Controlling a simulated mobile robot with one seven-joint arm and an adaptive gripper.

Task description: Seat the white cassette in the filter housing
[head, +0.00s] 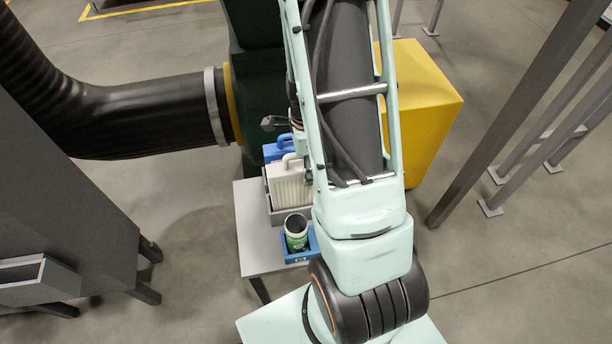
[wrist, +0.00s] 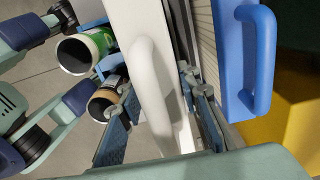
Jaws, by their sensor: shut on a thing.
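The white cassette (head: 288,186) stands upright at the grey holder on the small table, in front of a blue cassette (head: 275,150). In the wrist view the white cassette (wrist: 137,20) fills the middle, its loop handle facing the camera. My gripper (wrist: 158,82) has one finger on each side of the handle and is shut on the white cassette. The exact contact is partly hidden. In the head view my arm covers most of my gripper. A dark green housing (head: 262,95) with a black duct stands behind the table; its opening is not visible.
The blue cassette's handle (wrist: 262,60) is close on the right in the wrist view. A green-labelled can (head: 296,236) stands in a blue holder (head: 302,257) at the table's front. A yellow block (head: 425,110) stands right of my arm. A thick black duct (head: 130,118) runs left.

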